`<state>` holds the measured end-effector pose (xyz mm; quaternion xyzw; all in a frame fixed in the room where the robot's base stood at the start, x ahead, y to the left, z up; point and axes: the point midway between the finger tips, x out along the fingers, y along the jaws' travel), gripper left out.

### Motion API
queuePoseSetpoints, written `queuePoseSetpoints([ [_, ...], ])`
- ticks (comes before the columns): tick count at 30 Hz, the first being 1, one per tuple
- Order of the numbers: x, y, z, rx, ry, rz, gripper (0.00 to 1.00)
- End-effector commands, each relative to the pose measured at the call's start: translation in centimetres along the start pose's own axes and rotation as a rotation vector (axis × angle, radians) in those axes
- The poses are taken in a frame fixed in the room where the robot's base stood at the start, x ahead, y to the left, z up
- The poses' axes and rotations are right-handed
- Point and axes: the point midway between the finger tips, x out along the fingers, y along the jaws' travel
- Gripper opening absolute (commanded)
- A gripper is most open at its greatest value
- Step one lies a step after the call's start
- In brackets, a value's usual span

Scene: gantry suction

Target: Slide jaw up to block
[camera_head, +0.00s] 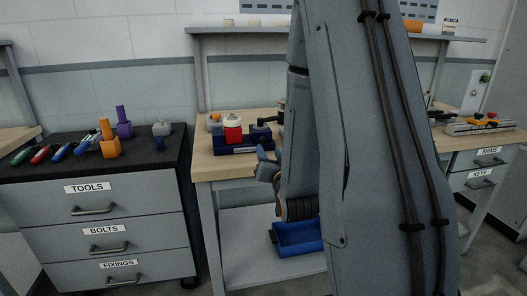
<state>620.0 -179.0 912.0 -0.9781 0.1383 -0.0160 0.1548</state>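My large grey arm (385,150) fills the middle and right of the view and hides much of the workbench. I cannot make out a jaw or a block clearly.
A blue bin (298,238) sits on the lower shelf. A dark-topped drawer cabinet (95,215) at left carries several tools, an orange weight-like piece (109,147) and a purple one (125,128).

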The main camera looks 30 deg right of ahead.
Motion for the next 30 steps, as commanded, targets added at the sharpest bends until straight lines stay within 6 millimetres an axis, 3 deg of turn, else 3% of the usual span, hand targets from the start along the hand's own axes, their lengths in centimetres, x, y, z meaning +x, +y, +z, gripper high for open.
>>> queuePoseSetpoints([
  [18, 7.3, 0.0, -0.3, 0.002, 0.012, -0.004, 0.40],
  [28, 7.7, 0.0, -0.2, 0.002, 0.011, -0.003, 0.40],
  [30, 7.7, 0.0, -0.2, 0.002, 0.011, -0.003, 0.31],
])
